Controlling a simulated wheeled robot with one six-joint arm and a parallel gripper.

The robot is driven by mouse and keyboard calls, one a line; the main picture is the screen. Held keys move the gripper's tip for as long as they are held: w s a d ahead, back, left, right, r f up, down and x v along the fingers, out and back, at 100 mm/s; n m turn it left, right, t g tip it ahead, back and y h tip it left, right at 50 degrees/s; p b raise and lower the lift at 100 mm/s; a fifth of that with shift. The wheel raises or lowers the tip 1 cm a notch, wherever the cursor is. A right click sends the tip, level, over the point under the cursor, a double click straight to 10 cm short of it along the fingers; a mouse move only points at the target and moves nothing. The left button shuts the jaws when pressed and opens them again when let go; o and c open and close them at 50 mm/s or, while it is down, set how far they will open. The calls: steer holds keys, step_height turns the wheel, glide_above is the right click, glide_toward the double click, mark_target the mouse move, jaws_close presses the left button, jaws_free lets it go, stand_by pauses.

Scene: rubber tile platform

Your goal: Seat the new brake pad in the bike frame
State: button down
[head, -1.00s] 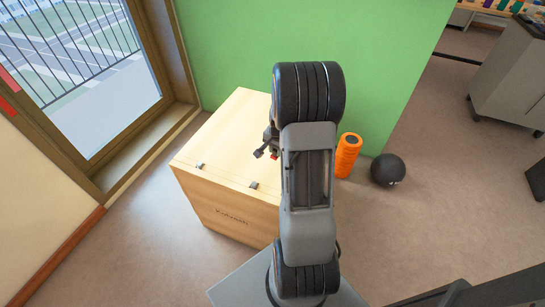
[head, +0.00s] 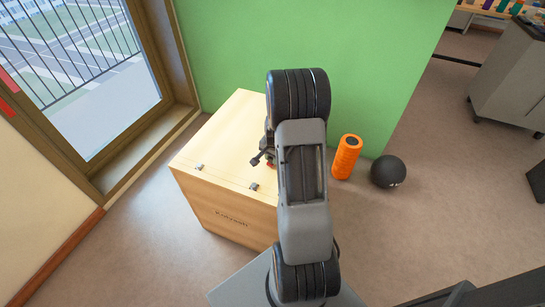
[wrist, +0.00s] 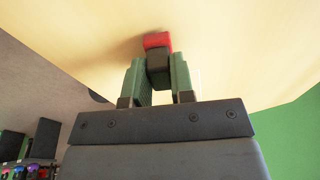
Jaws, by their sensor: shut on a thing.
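In the wrist view my gripper (wrist: 159,68) has its two green fingers closed on a small dark block with a bright red end, which looks like the brake pad (wrist: 158,42). The red end points away from the fingers, over pale wood; I cannot tell whether it touches the wood. In the head view my gripper (head: 268,160) is mostly hidden behind my arm, above the top of a wooden box. A bit of red shows beside it. I cannot make out a bike frame in either view.
The wooden box (head: 215,170) stands against the green wall (head: 380,60), with small metal latches at its front edge. An orange foam roller (head: 346,158) and a black ball (head: 388,171) are on the floor to its right. A grey cabinet (head: 510,85) stands farther right.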

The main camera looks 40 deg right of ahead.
steer(key=shift+f, duration=0.25)
steer(key=c, duration=1)
jaws_free()
steer(key=shift+r, duration=0.1)
